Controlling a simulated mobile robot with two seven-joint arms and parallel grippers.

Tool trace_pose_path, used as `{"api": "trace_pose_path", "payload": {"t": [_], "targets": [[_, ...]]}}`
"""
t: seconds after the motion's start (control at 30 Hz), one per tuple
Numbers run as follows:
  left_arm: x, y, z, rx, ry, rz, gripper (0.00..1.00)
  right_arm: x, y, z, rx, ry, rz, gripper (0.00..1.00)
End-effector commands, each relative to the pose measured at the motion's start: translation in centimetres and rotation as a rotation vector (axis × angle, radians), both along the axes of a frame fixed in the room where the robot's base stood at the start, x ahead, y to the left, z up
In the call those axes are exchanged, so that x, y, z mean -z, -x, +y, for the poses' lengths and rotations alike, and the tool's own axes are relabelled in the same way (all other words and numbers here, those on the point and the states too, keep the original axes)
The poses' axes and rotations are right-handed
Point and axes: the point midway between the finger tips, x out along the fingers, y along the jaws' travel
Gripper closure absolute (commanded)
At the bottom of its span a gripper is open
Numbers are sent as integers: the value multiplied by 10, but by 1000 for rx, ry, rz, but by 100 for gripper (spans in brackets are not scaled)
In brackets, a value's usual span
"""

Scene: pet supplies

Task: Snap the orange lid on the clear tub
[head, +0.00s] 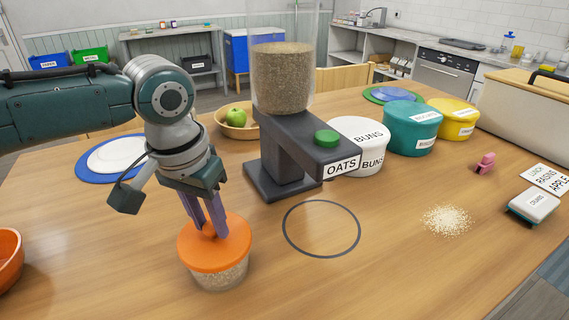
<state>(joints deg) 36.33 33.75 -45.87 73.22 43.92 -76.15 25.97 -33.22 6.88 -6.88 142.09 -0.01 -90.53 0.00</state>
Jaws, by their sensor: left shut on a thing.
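The clear tub (219,277) stands upright on the table at the front left, with pale oats showing through its wall. The orange lid (189,254) lies over the tub's top and covers its opening. From this view I cannot tell whether the rim is fully snapped. My left gripper (212,232) points down from above, its purple fingers shut at the middle of the lid. The fingertips hide the part of the lid they hold. My right gripper is not in view.
An oats dispenser (284,165) with a green button stands behind the tub. An empty ring mark (322,229) is right of the tub. Spilled oats (447,221) lie farther right. An orange bowl (8,262) sits at the left edge. Lidded containers (409,139) stand at the back right.

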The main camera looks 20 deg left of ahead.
Motion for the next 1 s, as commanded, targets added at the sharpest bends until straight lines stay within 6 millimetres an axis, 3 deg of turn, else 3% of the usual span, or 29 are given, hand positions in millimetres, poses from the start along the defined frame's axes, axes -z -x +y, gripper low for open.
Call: {"api": "trace_pose_path", "payload": {"t": [0.1,0.13,0.4,0.6,0.87,1.0], "targets": [[0,0,0,0,0,0,100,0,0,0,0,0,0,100],[0,0,0,0,0,0,62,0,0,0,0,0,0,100],[0,0,0,0,0,0,31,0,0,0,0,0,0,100],[0,0,0,0,0,0,29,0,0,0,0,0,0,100],[0,0,0,0,0,0,0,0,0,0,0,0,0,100],[0,0,0,0,0,0,0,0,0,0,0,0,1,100]]}}
